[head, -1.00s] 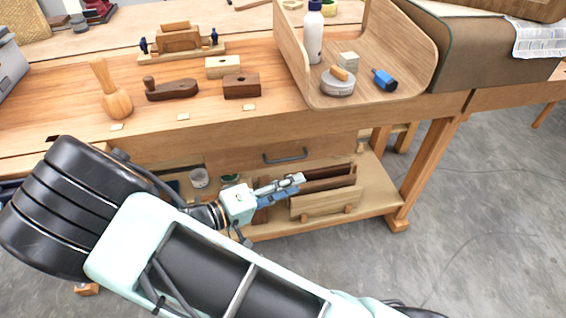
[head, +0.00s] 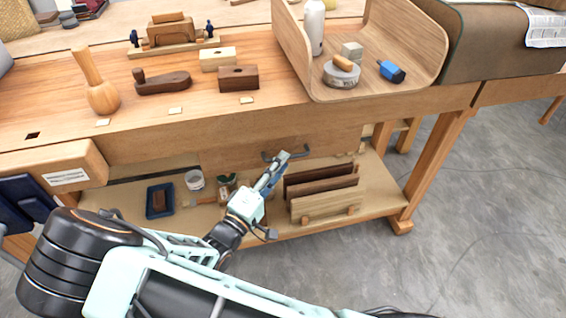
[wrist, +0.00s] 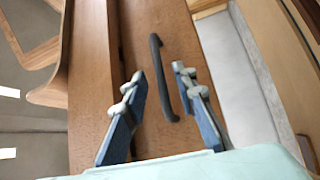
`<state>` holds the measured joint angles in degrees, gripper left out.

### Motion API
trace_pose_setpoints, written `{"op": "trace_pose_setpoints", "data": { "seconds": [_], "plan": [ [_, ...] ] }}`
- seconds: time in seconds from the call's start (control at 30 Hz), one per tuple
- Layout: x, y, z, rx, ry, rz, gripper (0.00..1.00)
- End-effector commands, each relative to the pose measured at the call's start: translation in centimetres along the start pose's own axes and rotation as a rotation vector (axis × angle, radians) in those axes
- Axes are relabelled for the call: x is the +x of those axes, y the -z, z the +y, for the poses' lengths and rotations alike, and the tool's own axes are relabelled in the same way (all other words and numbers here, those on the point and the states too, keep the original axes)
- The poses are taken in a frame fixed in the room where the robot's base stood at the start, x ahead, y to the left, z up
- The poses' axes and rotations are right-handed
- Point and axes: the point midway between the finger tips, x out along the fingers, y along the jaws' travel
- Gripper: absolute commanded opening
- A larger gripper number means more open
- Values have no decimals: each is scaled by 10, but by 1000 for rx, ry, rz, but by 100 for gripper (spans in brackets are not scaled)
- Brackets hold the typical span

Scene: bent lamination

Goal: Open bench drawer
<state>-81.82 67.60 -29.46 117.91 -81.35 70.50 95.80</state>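The bench drawer (head: 226,157) is a plain wooden front under the workbench top, and it looks shut. Its dark bar handle (head: 270,158) is partly hidden by my gripper (head: 279,162) in the head view. In the wrist view the drawer front (wrist: 150,60) fills the middle, and the handle (wrist: 164,80) runs lengthwise between and beyond my fingertips. My gripper (wrist: 157,85) is open, with one finger on each side of the handle's line. I cannot tell whether either finger touches it.
The lower shelf (head: 370,195) holds upright boards (head: 325,190), a white cup (head: 194,179) and a blue tray (head: 160,200). The bench top carries a mallet (head: 100,92), wooden planes (head: 164,86) and a curved wooden piece (head: 400,40).

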Motion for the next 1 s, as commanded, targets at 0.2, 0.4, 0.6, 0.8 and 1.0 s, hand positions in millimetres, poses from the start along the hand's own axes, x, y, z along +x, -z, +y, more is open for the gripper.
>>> {"op": "trace_pose_setpoints", "data": {
  "seconds": [0.2,0.4,0.6,0.8,1.0],
  "plan": [
    [16,0,0,0,0,-1,26],
    [18,0,0,0,1,-1,26],
    [17,0,0,0,1,-1,12],
    [17,0,0,0,1,-1,0],
    [17,0,0,0,1,-1,0]
  ]
}}
